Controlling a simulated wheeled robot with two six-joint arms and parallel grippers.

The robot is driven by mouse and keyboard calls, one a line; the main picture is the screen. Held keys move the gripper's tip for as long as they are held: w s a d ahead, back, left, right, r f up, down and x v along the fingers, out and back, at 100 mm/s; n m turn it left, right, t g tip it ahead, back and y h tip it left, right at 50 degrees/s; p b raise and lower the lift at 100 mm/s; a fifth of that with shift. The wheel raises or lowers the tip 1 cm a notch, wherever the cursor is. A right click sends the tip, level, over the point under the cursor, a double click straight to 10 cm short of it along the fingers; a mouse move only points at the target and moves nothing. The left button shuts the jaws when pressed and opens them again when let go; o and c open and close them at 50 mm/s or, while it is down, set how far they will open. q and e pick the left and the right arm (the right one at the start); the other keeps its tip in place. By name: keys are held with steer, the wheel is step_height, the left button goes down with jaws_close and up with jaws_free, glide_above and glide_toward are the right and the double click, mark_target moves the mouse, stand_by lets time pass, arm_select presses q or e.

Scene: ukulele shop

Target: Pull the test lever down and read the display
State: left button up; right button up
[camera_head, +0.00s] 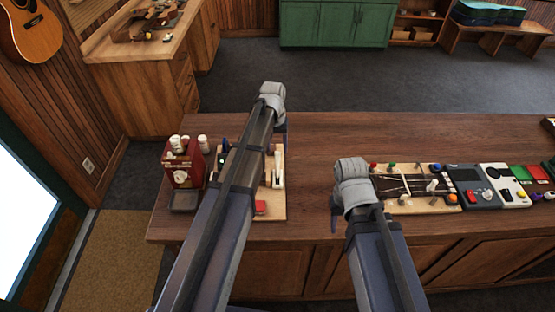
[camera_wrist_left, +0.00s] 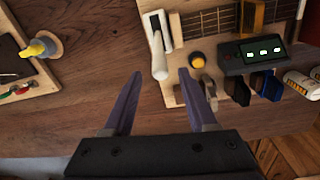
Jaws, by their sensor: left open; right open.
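The white test lever (camera_wrist_left: 160,62) stands on a pale wooden board (camera_wrist_left: 174,96). It also shows in the head view (camera_head: 278,168), just right of my left arm. My left gripper (camera_wrist_left: 160,78) is open, with its dark purple fingertips on either side of the lever's lower end in the left wrist view; contact cannot be told.
A yellow knob (camera_wrist_left: 197,60) and several dark clips sit beside the lever. A red box (camera_head: 181,165) stands left of the board. A stringed panel (camera_head: 415,188) and several devices line the counter's right. The middle counter (camera_head: 315,150) is clear.

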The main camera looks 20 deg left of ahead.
mark_target(278, 161)
arm_select(q)
steer(key=shift+f+b, duration=0.3)
steer(key=shift+f, duration=0.25)
step_height(278, 161, down, 6)
steer(key=b, duration=0.6)
steer(key=shift+d+f, duration=0.15)
steer(key=shift+f, duration=0.1)
jaws_close()
stand_by(0.6)
